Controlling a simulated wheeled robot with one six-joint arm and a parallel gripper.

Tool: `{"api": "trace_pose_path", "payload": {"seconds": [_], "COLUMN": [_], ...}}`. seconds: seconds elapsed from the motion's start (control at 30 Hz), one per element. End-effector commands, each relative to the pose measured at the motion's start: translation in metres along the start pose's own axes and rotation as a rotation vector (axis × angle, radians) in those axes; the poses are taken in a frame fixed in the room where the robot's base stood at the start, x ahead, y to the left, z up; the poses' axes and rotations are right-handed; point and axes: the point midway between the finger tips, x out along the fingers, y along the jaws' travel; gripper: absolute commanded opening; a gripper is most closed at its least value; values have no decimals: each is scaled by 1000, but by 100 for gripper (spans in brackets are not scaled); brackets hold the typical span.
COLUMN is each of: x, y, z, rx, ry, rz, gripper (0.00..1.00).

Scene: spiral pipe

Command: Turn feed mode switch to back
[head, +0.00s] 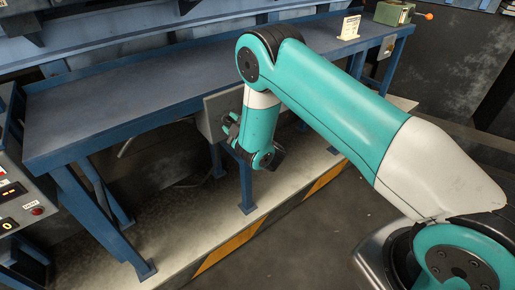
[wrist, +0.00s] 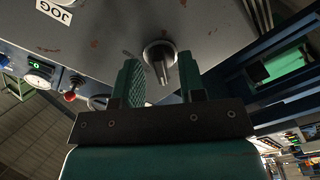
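A dark rotary switch (wrist: 160,54) with a grey lever-like handle sits on the grey control panel (wrist: 110,35) in the wrist view. No label that names it as the feed mode switch is readable. My gripper (wrist: 158,64) is open, its two green fingers apart, with the switch handle showing between and beyond the tips. I cannot tell whether a finger touches it. In the head view my gripper (head: 231,128) is small and dark in front of a grey box (head: 212,108) under the blue bench, and the switch is hidden there.
The blue bench (head: 120,95) runs above the box, with a blue leg (head: 246,185) close below my gripper. The floor in front is clear.

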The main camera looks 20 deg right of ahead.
Motion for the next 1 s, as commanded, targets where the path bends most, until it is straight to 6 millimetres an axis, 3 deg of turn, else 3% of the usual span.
{"api": "trace_pose_path", "payload": {"seconds": [0.27, 0.7, 1.0], "x": [-24, -132, -164], "y": [-7, -3, 1], "z": [6, 3, -1], "rx": [1, 0, -1], "ry": [2, -3, -1], "rz": [4, -1, -1], "gripper": [37, 37, 37]}}
